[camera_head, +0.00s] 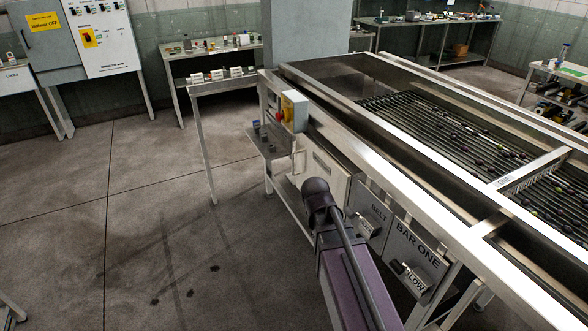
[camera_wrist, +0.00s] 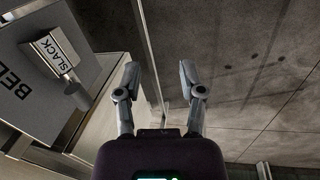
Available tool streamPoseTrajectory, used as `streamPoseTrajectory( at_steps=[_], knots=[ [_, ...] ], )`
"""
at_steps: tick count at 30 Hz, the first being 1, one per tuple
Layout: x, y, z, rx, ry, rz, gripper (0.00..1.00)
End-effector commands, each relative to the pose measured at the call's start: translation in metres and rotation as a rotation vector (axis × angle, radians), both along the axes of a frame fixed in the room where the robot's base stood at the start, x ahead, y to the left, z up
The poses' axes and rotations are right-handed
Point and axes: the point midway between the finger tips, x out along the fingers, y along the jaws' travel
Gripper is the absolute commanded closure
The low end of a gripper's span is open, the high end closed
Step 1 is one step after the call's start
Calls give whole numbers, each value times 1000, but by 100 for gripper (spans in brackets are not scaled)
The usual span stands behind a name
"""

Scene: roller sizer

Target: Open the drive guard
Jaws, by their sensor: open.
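A pale panel with a dark slot (camera_head: 322,163) is on the near side of the sizer frame, left of the grey BELT panel (camera_head: 371,211); it may be the drive guard, but no label on it is readable. It looks closed. My arm's dark wrist covers its lower part in the head view. My gripper (camera_wrist: 160,75) is open and empty in the wrist view, its fingers over bare floor beside a metal frame edge. The BELT panel with its SLACK tag (camera_wrist: 63,87) is at the left there. My fingers are hidden in the head view.
A control box (camera_head: 293,111) with a red button is on the frame's upper corner. The BAR ONE panel (camera_head: 414,256) with a LOW tag is right of the BELT panel. A bench (camera_head: 212,86) stands behind.

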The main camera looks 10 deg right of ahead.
Motion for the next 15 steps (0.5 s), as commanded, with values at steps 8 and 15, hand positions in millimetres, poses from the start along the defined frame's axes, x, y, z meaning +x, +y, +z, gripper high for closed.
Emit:
streamPoseTrajectory(
  at_steps=[8, 15],
  knots=[
    [94, -11, -52, -244, 22, 277, 49],
    [169, -11, -79, -470, 80, 514, 49]
  ],
)
